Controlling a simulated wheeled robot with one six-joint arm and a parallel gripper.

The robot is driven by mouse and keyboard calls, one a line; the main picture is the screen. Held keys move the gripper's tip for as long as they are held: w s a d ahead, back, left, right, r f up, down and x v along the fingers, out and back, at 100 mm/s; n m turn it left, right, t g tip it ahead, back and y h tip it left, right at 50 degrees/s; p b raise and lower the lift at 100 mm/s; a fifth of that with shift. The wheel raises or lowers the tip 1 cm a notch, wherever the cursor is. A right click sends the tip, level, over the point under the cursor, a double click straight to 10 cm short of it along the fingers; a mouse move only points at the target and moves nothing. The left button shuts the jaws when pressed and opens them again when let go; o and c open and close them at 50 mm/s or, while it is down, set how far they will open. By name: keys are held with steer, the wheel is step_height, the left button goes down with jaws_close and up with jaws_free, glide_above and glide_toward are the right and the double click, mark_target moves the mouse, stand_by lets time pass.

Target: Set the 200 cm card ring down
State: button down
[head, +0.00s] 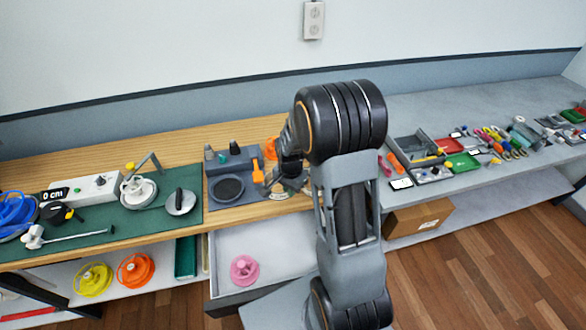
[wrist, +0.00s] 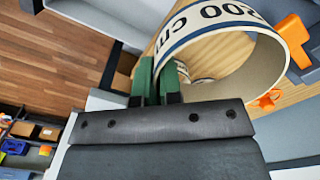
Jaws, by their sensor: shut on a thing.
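The 200 cm card ring (wrist: 215,18) is a cream band with a dark blue line and printed figures. It fills the upper right of the wrist view, with its open end facing the camera. My gripper (wrist: 158,78) is shut on the ring's wall, with green finger pads on either side of it. Wooden bench top shows behind and through the ring. In the head view my arm hides most of the gripper and ring over the wooden bench (head: 270,210). I cannot tell whether the ring touches the bench.
A grey station with a round dark pad (head: 228,188) and an orange part (head: 257,172) stands just left of my gripper. A green mat (head: 110,226) with tools lies further left. An open drawer (head: 290,250) holds a pink spool (head: 244,268). A grey organiser (head: 415,150) stands right.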

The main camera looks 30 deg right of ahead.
steer(key=shift+m, duration=0.5)
steer(key=w+d+f+b, duration=0.1)
steer(key=w+d+f, duration=0.1)
steer(key=w+f, duration=0.1)
steer(key=w+d+f+b, duration=0.1)
steer(key=w+d+f, duration=0.1)
steer(key=w, duration=0.3)
steer(key=w+d+f+b, duration=0.1)
steer(key=w+d+f, duration=0.1)
steer(key=w+f, duration=0.1)
steer(key=shift+w+f, duration=0.4)
steer(key=shift+w, duration=0.05)
steer(key=shift+w+d+f+b, duration=0.15)
steer(key=shift+w+f+b, duration=0.1)
steer(key=shift+f+b, duration=0.7)
steer(key=shift+f, duration=0.9)
steer(key=shift+f, duration=0.1)
steer(key=shift+f, duration=0.15)
steer(key=c, duration=1.3)
jaws_free()
